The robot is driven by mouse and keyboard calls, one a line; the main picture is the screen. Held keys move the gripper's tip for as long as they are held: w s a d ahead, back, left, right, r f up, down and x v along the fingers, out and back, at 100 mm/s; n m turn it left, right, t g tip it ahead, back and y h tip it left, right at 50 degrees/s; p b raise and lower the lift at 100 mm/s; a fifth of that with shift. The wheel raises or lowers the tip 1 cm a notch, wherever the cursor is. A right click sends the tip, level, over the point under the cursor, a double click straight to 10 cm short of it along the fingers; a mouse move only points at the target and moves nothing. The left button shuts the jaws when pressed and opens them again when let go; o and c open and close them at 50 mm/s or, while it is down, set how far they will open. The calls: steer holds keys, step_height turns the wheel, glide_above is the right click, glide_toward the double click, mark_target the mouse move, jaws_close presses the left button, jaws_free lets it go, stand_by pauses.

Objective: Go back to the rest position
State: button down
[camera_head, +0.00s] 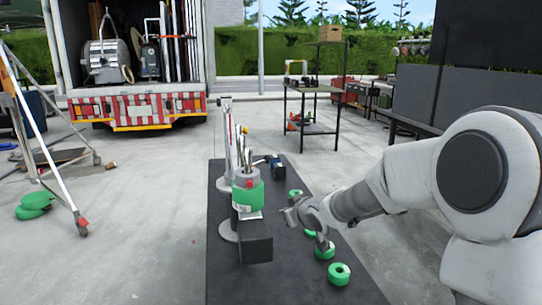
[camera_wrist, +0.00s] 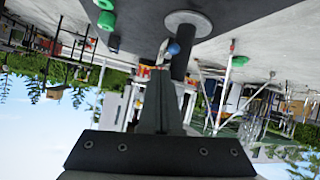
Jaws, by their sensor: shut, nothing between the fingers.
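My gripper (camera_head: 288,211) is over the right part of the black table (camera_head: 225,285) in the head view, with my arm reaching in from the right. Its two dark fingers are together in the wrist view (camera_wrist: 160,80), with nothing between them. The wrist view is upside down, with the sky below and the table above. A green tape roll (camera_head: 339,274) lies at the near right of the table, and another (camera_head: 325,252) is partly hidden below my wrist. A further green roll (camera_head: 295,193) lies farther back.
A stand with a green-banded holder (camera_head: 247,195) of tools and a black box (camera_head: 256,243) are left of my gripper. A truck (camera_head: 135,105) and a shelf table (camera_head: 314,90) are behind. Open concrete floor lies between.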

steer(key=s+d+r+m+g+h, duration=0.1)
steer(key=s+d+r+m+h, duration=0.2)
steer(key=s, duration=0.6)
steer(key=s+d+r+g+h, duration=0.25)
steer(key=s+d, duration=0.25)
steer(key=s, duration=0.5)
steer(key=s+d+f+m+g+y+b, duration=0.1)
steer(key=s+m, duration=0.1)
steer(key=s, duration=0.7)
steer(key=s+d+f+m+g, duration=0.1)
steer(key=s, duration=0.8)
step_height(320, 180, up, 26)
steer(key=p, duration=2.5)
steer(key=shift+w+d, duration=0.2)
steer(key=shift+w, duration=0.25)
